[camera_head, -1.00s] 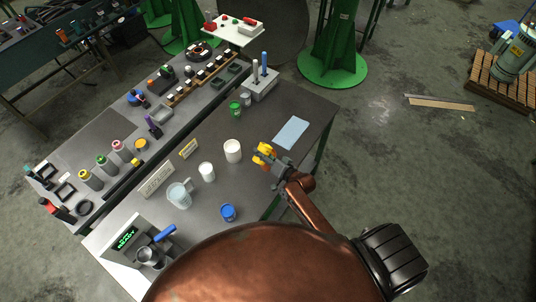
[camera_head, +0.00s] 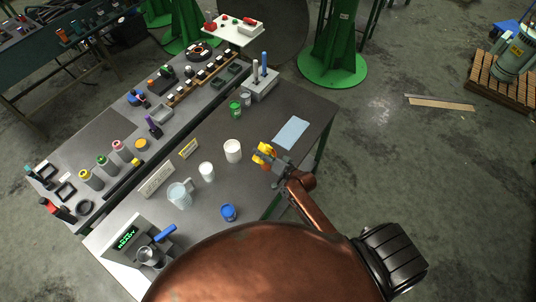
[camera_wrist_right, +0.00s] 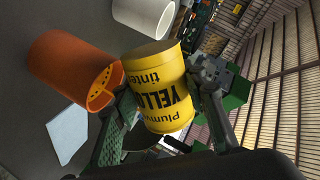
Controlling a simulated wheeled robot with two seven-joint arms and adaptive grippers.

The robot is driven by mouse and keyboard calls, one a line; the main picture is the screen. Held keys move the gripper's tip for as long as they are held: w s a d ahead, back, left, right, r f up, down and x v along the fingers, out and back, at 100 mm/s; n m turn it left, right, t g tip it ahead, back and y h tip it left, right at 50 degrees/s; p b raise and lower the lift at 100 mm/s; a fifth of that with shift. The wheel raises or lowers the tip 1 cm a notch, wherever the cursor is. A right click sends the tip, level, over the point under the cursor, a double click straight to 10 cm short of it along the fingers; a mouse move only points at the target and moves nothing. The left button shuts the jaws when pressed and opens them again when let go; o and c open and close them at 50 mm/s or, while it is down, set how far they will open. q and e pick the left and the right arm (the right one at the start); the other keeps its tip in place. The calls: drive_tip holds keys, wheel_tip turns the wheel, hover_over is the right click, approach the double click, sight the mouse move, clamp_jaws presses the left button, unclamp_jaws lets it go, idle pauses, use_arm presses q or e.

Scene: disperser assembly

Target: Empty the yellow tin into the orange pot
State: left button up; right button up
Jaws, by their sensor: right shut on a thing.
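The yellow tin (camera_wrist_right: 160,88), labelled as yellow tinter, is held between the two fingers of my right gripper (camera_wrist_right: 165,105). It also shows in the head view (camera_head: 266,149), above the table's right side. The tin's axis is tilted against that of the orange pot (camera_wrist_right: 72,68), which stands close beside it. The pot's rim faces the tin, with some yellow visible at the mouth. I cannot tell whether tin and pot touch. My left gripper is out of view.
A white cup (camera_head: 233,150) stands just left of the tin; it shows in the wrist view too. A blue cloth (camera_head: 291,132) lies behind. A smaller white cup (camera_head: 207,171), a clear jug (camera_head: 180,195) and a blue-topped jar (camera_head: 228,212) stand nearer. The table's right edge is close.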

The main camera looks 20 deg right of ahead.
drive_tip(key=shift+r+m+g+y+p, duration=0.3)
drive_tip(key=shift+r+m, duration=0.15)
drive_tip(key=shift+m, duration=0.15)
idle(2.2)
drive_tip(key=shift+d+f+m+y+b, duration=0.1)
drive_tip(key=shift+f+m+y+b, duration=0.3)
drive_tip(key=shift+m, duration=0.2)
idle(2.2)
drive_tip(key=shift+r+m+g, duration=0.35)
drive_tip(key=shift+m+g, duration=0.15)
idle(1.9)
